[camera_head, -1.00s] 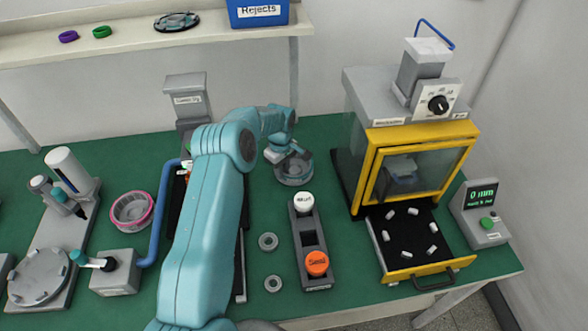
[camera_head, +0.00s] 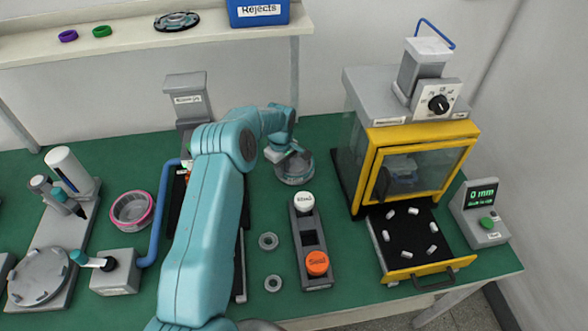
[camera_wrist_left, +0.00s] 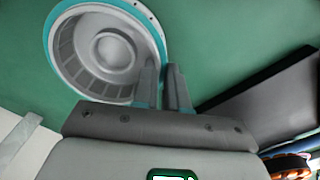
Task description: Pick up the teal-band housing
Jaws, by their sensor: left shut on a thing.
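The teal-band housing (camera_head: 296,174) is a grey round ring-shaped part on the green mat behind the middle of the bench. In the left wrist view the housing (camera_wrist_left: 84,75) shows its teal band, ribbed inner wall and raised centre hub. My left gripper (camera_head: 291,154) reaches it from above. In the left wrist view the left gripper's fingers (camera_wrist_left: 168,75) are shut on the housing's wall, one finger inside the rim and one outside. I cannot tell any gap between the housing and the mat. My right gripper is not in view.
A grey block with a white knob and an orange knob (camera_head: 317,263) stands in front, beside two small rings (camera_head: 268,241). A yellow-framed cabinet (camera_head: 424,150) with an open drawer is at the right. A pink-rimmed housing (camera_head: 132,211) sits at the left.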

